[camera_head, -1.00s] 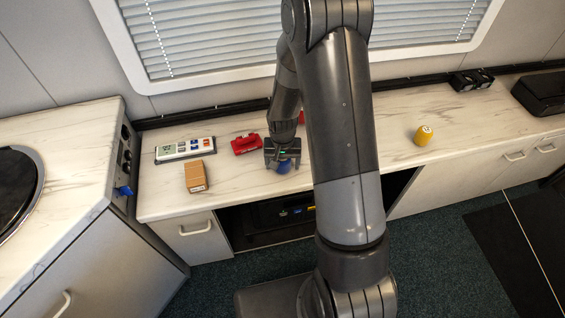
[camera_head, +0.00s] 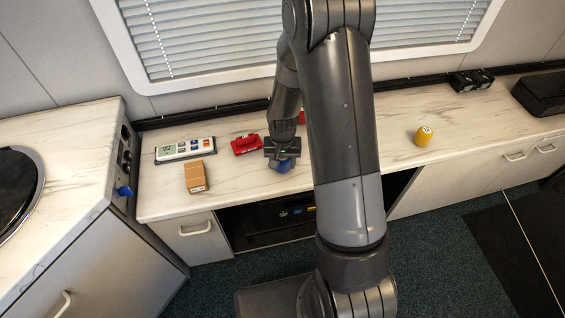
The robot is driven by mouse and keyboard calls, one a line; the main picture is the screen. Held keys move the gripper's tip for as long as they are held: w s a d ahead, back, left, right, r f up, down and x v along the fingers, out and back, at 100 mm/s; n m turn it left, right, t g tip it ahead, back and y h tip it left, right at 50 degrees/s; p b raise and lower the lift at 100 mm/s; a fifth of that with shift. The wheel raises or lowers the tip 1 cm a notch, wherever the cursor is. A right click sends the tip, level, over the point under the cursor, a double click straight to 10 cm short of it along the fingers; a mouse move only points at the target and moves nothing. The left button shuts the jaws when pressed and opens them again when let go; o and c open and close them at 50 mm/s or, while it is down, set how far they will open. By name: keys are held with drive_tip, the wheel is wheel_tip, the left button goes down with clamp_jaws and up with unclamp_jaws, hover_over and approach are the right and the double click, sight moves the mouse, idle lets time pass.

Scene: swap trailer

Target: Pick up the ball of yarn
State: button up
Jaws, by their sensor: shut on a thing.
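The ball of yarn (camera_head: 284,165) is blue and shows just below my gripper (camera_head: 283,159), over the marble-patterned counter near its front edge. My gripper points down and is shut on the ball, hiding its upper part. I cannot tell whether the ball touches the counter.
A red object (camera_head: 246,144), a small cardboard box (camera_head: 195,177) and a white device with buttons (camera_head: 185,149) are to the left on the counter (camera_head: 240,190). My arm hides the middle of the counter.

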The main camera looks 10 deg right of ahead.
drive_tip(key=shift+r, duration=0.45)
wheel_tip(320, 180, up, 2)
drive_tip(key=shift+r, duration=0.2)
drive_tip(key=s+d+r, duration=0.5)
drive_tip(key=d+r, duration=0.2)
drive_tip(key=d, duration=0.3)
drive_tip(key=w+d+n, duration=0.1)
drive_tip(key=w+d, duration=0.7)
drive_tip(key=d, duration=0.4)
drive_tip(key=w+d, duration=0.8)
drive_tip(key=d, duration=0.3)
drive_tip(key=w+a+f, duration=0.2)
drive_tip(key=w, duration=0.1)
drive_tip(key=w+a+f, duration=0.2)
drive_tip(key=w, duration=0.1)
drive_tip(key=w+a+f, duration=0.2)
drive_tip(key=shift+w+a+f, duration=0.25)
drive_tip(key=shift+w+a, duration=0.15)
drive_tip(key=shift+w+a+f, duration=0.1)
drive_tip(key=shift+f, duration=1.95)
